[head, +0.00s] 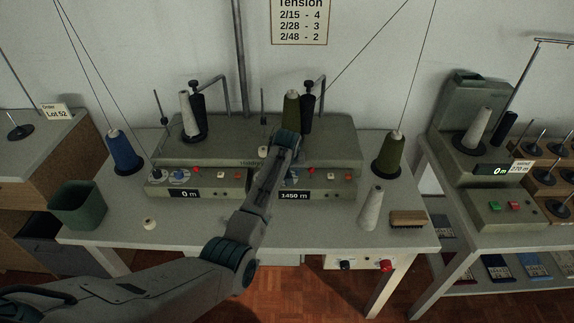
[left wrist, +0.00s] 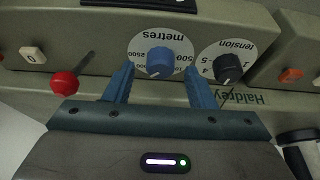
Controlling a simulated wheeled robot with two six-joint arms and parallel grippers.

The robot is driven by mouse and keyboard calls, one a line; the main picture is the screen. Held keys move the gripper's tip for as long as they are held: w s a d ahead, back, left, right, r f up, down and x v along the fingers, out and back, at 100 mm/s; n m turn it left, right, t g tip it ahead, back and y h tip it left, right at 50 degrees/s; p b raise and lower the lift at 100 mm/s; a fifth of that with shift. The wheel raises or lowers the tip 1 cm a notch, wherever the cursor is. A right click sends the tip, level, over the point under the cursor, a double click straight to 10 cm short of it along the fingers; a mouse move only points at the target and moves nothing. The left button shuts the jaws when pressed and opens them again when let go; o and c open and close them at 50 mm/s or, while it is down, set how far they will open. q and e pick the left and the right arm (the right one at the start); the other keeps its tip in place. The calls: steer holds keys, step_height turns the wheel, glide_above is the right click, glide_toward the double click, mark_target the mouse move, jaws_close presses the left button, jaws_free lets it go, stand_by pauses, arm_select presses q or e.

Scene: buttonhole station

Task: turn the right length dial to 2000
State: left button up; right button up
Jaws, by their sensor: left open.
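The right length dial (left wrist: 158,40), a white disc marked "metres" with a blue knob (left wrist: 160,61), shows upside down in the left wrist view. Its 2500 and 500 marks are legible; I cannot tell where the knob points. My left gripper (left wrist: 159,72) is open, with one blue finger on each side of the knob and gaps between. The right display (head: 295,196) reads 1450 m. The left length dial (head: 180,175) and the left display (head: 186,194), reading 0 m, are also visible. My right gripper is not in view.
A grey cone (head: 371,209) and a brush (head: 408,218) stand at the table's right. The front middle of the table (head: 190,228) is clear.

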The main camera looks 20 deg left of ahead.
arm_select(q)
steer(key=b+v, duration=0.1)
steer(key=v, duration=0.9)
steer(key=shift+b, duration=0.35)
steer(key=shift+f, duration=0.1)
